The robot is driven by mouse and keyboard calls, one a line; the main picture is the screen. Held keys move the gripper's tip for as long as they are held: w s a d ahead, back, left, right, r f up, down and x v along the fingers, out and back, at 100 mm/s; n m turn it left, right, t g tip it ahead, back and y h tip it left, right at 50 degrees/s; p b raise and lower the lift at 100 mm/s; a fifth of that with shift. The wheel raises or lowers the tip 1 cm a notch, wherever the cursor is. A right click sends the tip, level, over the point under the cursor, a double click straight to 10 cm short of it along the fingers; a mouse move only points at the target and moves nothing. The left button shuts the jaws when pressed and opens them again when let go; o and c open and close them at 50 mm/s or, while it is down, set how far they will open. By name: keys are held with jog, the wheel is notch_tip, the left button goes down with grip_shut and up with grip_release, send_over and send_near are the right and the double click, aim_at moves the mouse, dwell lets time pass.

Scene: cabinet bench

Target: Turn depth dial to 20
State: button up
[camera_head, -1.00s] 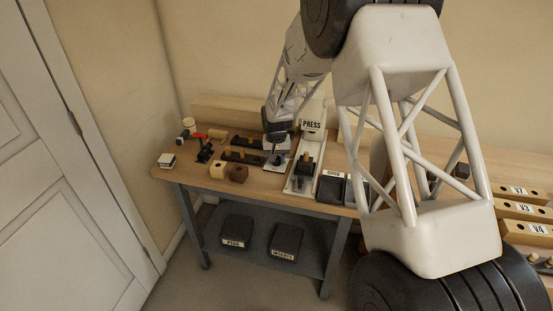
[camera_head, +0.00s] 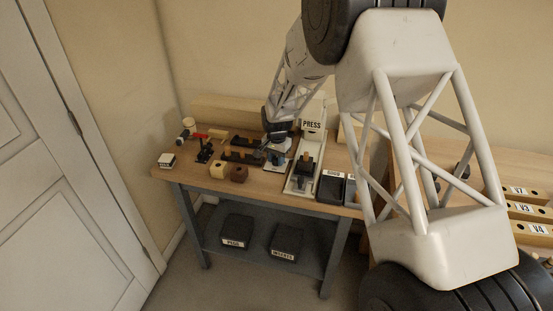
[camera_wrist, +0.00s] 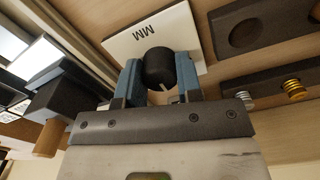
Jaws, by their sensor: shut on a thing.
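The depth dial (camera_wrist: 160,68) is a round black knob with a white pointer line. It stands on a white plate (camera_wrist: 122,48) marked "MM" in the wrist view. My gripper (camera_wrist: 160,80) has its two blue-grey fingers on either side of the knob and is shut on it. In the head view my gripper (camera_head: 276,155) is low over the bench, left of the press (camera_head: 312,125), and mostly hides the dial. The scale's numbers are not readable, so the dial's setting cannot be told.
Dark blocks with holes (camera_wrist: 262,30) lie right of the plate in the wrist view. Dark bins (camera_head: 331,187) stand right of the press. Labelled trays (camera_head: 236,231) are on the lower shelf.

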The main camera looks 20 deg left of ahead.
jog(key=o, duration=0.9)
jog(key=shift+o, duration=0.2)
jog(key=shift+r, duration=0.1)
jog(key=shift+r, duration=3.8)
